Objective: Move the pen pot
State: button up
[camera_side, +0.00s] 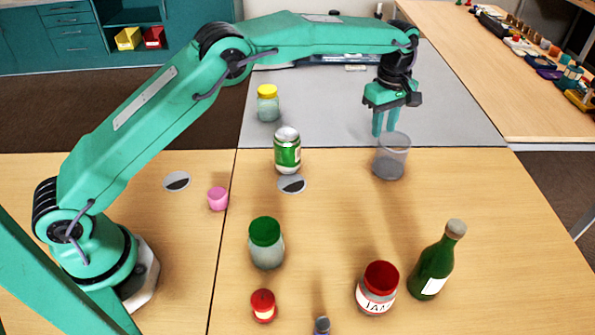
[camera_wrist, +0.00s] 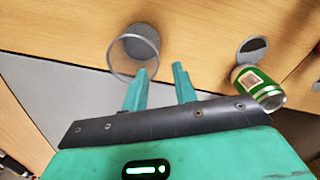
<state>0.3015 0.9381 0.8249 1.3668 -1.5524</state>
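The pen pot (camera_side: 391,157) is a grey see-through cup standing upright on the wooden table, near the edge of the grey mat. In the wrist view the pot (camera_wrist: 135,52) shows at upper left, its open rim towards the camera. My gripper (camera_side: 384,131) points down just behind the pot's rim in the side view. In the wrist view my gripper (camera_wrist: 160,72) has its two fingers apart with nothing between them. The left fingertip overlaps the pot's rim in the picture; I cannot tell whether it touches.
A green can (camera_side: 287,152) stands left of the pot, by a round disc (camera_side: 291,184). A yellow-lidded jar (camera_side: 268,104) is on the grey mat (camera_side: 455,120). A green bottle (camera_side: 436,262), jam jar (camera_side: 377,288) and green-lidded jar (camera_side: 266,243) stand in front. The table right of the pot is clear.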

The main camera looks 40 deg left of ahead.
jog(key=shift+w+d+f, duration=0.15)
jog(key=shift+d+f, duration=0.2)
jog(key=shift+f, duration=0.3)
send_over(377, 173)
jog(key=shift+w+a+f, duration=0.1)
jog(key=shift+f, duration=3.8)
grip_shut()
